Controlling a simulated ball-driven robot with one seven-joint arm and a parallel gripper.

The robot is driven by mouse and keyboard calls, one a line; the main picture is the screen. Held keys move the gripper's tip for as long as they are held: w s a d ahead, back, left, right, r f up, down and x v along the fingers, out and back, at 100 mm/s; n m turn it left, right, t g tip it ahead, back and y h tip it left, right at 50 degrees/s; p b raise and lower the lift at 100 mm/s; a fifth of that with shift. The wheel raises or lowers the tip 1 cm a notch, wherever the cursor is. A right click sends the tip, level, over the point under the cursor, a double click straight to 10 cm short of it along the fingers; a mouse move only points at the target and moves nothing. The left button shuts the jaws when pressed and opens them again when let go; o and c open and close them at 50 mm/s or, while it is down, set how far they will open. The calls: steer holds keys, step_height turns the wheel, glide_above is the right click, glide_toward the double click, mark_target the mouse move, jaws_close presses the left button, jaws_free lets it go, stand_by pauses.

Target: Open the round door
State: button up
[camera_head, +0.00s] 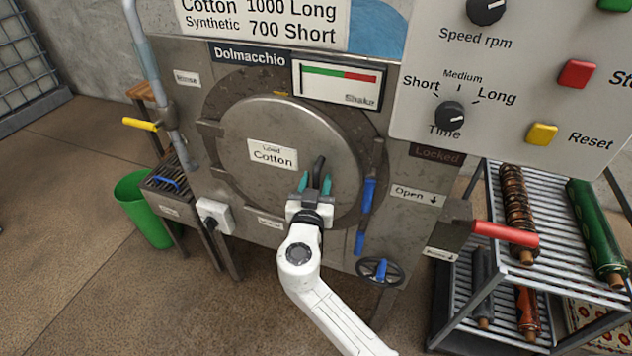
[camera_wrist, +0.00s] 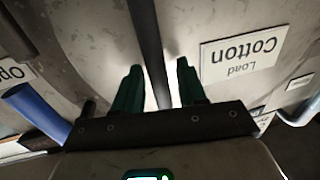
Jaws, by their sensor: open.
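The round door (camera_head: 250,125) is a grey metal disc on the front of the machine, and it looks shut. A label reading "Load Cotton" (camera_head: 272,155) is on it, and the label shows upside down in the wrist view (camera_wrist: 240,58). A dark bar handle (camera_head: 319,167) stands on the door's lower right part. My gripper (camera_head: 315,183) is in front of the door at this handle. In the wrist view the open green fingers (camera_wrist: 160,80) stand on either side of the dark handle bar (camera_wrist: 147,45), with gaps visible beside it.
Blue levers (camera_head: 369,194) sit at the door's right edge, near a "Locked" sign (camera_head: 436,154). A red-handled lever (camera_head: 505,234) juts out beside an "Open" label (camera_head: 414,195). A rack with rolled rugs (camera_head: 518,215) stands right; a green bucket (camera_head: 143,208) stands left.

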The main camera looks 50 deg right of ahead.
steer(key=shift+c, duration=0.2)
jaws_close()
steer(key=shift+a, duration=0.15)
stand_by(0.3)
